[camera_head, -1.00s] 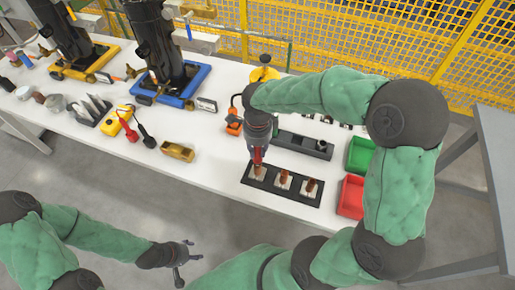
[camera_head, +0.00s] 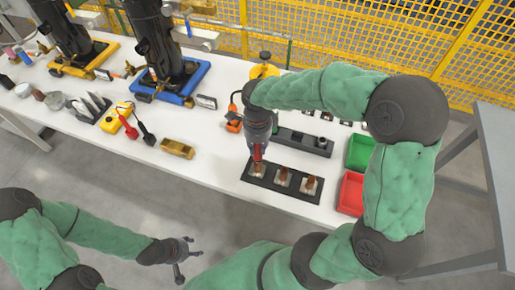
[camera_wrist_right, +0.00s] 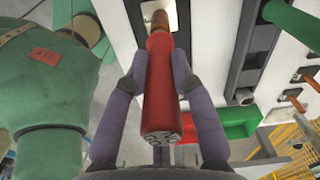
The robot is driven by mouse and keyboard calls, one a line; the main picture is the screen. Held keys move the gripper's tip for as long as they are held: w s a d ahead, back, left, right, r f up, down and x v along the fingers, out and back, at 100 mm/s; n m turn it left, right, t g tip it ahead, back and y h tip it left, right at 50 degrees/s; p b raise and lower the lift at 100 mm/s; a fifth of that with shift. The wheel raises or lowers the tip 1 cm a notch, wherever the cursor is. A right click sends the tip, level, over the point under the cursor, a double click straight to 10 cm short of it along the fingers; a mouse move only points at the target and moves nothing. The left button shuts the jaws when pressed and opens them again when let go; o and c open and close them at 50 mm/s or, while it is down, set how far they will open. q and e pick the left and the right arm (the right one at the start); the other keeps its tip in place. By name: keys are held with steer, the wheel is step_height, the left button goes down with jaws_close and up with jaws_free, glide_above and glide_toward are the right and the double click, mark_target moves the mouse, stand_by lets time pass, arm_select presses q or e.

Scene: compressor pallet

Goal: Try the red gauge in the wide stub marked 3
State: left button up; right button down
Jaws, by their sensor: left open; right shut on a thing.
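My right gripper (camera_head: 258,150) is shut on the red gauge (camera_wrist_right: 160,90), a red cylinder; a bit of it shows in the head view (camera_head: 257,154). It hangs over the leftmost stub (camera_head: 256,170) of a black block (camera_head: 266,185) on the table. Two more brown stubs, a middle one (camera_head: 283,177) and a right one (camera_head: 309,184), stand on pale squares. In the wrist view a brass-coloured tip (camera_wrist_right: 160,18) lies at the gauge's far end; I cannot tell whether they touch. No number is readable. My left gripper (camera_head: 185,258) is open and empty, off the table's front.
A red bin (camera_head: 351,194) and a green bin (camera_head: 360,152) stand right of the block. A dark long block (camera_head: 305,142) lies behind it. A brass-coloured block (camera_head: 177,148) and a yellow meter with probes (camera_head: 113,121) lie left. The table front between them is clear.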

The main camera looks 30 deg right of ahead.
steer(key=shift+r+p, duration=0.9)
steer(key=shift+r, duration=0.6)
steer(key=shift+r+p, duration=1.5)
steer(key=shift+r, duration=0.55)
steer(key=shift+f, duration=0.1)
